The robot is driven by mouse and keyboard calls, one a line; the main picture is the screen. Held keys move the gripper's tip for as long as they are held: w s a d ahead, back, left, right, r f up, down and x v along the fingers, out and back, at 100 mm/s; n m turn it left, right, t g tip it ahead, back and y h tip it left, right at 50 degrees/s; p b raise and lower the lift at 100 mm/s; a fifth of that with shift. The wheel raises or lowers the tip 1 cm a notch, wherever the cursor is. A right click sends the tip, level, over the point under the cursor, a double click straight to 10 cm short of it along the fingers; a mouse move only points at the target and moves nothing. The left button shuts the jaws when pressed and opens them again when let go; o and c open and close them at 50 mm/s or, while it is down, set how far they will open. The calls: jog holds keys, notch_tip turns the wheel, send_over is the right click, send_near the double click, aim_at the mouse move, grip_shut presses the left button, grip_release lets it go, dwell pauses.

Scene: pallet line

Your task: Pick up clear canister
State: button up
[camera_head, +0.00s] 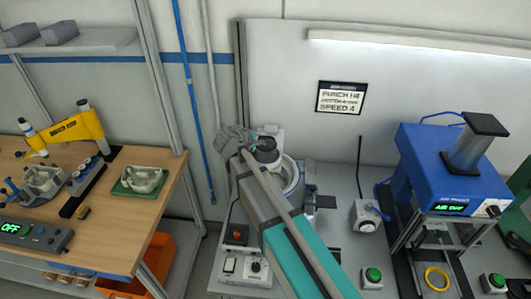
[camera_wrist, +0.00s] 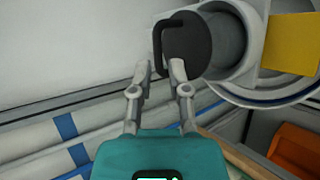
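I cannot make out a plainly see-through canister in either view. A grey cylindrical vessel with a dark round top (camera_wrist: 187,45) and a black loop handle (camera_wrist: 158,42) is just beyond my fingertips in the wrist view. In the head view a dark round top (camera_head: 265,150) shows beside my gripper (camera_head: 235,142), on the grey machine. Whether a fingertip touches the dark top is unclear. My arm hides part of the machine.
A wooden bench (camera_head: 150,215) with a yellow-armed device (camera_head: 75,130) stands left. A blue press (camera_head: 440,165) stands right. A round white dial box (camera_head: 367,215) and a green button (camera_head: 372,275) sit between. A blue pipe (camera_head: 195,100) runs up behind.

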aim_at(267, 137)
jog(key=shift+b+x, duration=1.25)
jog(key=shift+x, duration=1.35)
jog(key=shift+d+r, duration=0.1)
jog(key=shift+d, duration=0.05)
grip_shut()
